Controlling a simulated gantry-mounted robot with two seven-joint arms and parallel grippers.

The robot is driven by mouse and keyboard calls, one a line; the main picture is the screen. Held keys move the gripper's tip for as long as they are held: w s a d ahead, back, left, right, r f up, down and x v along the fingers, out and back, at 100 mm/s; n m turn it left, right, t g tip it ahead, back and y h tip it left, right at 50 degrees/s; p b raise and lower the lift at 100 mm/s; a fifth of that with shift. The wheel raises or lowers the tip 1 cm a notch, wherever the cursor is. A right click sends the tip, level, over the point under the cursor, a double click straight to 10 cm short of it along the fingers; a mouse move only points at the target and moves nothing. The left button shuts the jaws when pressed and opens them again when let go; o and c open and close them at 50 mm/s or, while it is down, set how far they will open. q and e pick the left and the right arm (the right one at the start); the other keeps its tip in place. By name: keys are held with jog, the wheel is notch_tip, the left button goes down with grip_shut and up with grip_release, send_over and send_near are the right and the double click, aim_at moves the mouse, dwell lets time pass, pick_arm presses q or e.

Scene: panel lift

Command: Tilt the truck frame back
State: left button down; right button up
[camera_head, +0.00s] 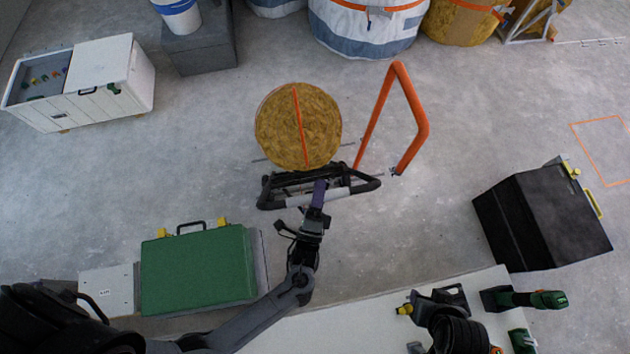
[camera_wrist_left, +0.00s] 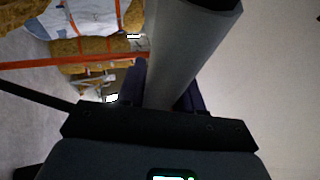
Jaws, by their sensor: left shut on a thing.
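The truck frame (camera_head: 345,192) is a dark tubular frame with a pale grey grip bar across its near side. It stands at the centre of the head view, against a round tan roll (camera_head: 298,127) with an orange strap. My left gripper (camera_head: 319,192), with purple fingers, is shut on the grey bar. In the left wrist view the thick grey bar (camera_wrist_left: 186,50) runs up between the purple fingers (camera_wrist_left: 165,92). My right gripper (camera_head: 438,300) is low at the right, over the white surface, and its jaws are unclear. The frame's lower parts are hidden behind the roll.
An orange tube hoop (camera_head: 418,135) stands just right of the roll. A green case (camera_head: 198,270) is at lower left, a black box (camera_head: 545,220) at right, a white crate (camera_head: 85,90) at upper left. A green power tool (camera_head: 535,299) lies lower right.

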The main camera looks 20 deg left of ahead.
pick_arm(q)
jog(key=shift+s+d+f, duration=0.15)
jog(key=shift+s+f, duration=0.05)
jog(key=shift+f, duration=0.05)
pick_arm(e)
jog(key=shift+s, duration=0.1)
pick_arm(q)
jog(key=c, duration=1.1)
grip_release()
jog(key=shift+o, duration=1)
jog(key=shift+s+d, duration=0.1)
jog(key=shift+o, duration=0.4)
pick_arm(e)
jog(key=shift+s+d, duration=0.2)
jog(key=shift+d, duration=0.1)
pick_arm(q)
jog(key=v, duration=1.1)
pick_arm(e)
jog(key=shift+a+f, duration=0.15)
jog(key=shift+f, duration=0.1)
pick_arm(q)
jog(key=shift+r, duration=0.15)
